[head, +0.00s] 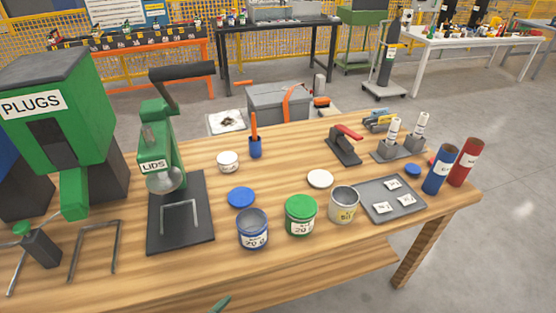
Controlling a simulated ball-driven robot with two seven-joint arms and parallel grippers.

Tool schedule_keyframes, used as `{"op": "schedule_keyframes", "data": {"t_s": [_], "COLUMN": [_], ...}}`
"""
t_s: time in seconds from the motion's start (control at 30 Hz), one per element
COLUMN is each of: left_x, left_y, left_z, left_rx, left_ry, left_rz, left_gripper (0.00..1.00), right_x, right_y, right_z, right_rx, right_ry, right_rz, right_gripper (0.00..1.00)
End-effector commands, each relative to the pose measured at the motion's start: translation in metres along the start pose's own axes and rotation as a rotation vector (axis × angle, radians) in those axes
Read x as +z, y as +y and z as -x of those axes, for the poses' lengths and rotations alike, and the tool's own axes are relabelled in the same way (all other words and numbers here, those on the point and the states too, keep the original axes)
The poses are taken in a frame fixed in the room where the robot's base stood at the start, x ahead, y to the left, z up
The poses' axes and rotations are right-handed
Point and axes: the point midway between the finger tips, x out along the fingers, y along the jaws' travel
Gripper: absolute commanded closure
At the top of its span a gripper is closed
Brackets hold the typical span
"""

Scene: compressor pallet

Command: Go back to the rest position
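Neither of my grippers shows clearly in the head view. A small dark green tip (220,304) pokes in at the bottom edge, in front of the bench; I cannot tell what it belongs to. The wooden workbench (330,247) fills the middle of the view, with no arm over it. On it stand an open blue can (253,231), a can with a green lid (301,216) and an open silver can (343,205). A blue lid (241,197) and a white lid (320,179) lie flat behind them.
A green LIDS press (160,150) and a green PLUGS dispenser (62,115) stand at left. A grey tray (391,200) with labelled squares, a red-handled tool (345,143) and blue (440,170) and red (466,163) cylinders are at right. Floor (490,260) is clear at lower right.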

Motion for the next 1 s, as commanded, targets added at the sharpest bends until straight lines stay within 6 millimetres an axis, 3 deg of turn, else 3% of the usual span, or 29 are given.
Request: {"op": "schedule_keyframes", "data": {"t_s": [0.17,0.27,0.33,0.5,0.6,0.7,0.77,1.0], "left_x": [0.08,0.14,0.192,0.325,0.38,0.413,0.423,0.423], "left_y": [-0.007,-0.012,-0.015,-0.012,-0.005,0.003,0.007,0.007], "left_z": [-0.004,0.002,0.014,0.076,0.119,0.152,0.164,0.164], "left_rx": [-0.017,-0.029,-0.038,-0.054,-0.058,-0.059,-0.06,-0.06], "left_ry": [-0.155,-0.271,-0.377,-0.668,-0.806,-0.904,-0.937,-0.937], "left_rz": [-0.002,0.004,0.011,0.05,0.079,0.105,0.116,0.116], "left_gripper": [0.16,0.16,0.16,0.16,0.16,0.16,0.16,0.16], "right_x": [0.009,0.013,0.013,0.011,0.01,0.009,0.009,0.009], "right_y": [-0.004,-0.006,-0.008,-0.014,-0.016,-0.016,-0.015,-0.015], "right_z": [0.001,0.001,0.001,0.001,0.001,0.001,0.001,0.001], "right_rx": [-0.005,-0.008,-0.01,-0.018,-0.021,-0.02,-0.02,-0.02], "right_ry": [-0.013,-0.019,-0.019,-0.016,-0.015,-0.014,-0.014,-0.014], "right_rz": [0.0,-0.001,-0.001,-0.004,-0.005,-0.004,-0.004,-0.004], "right_gripper": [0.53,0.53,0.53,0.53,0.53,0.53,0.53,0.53]}}
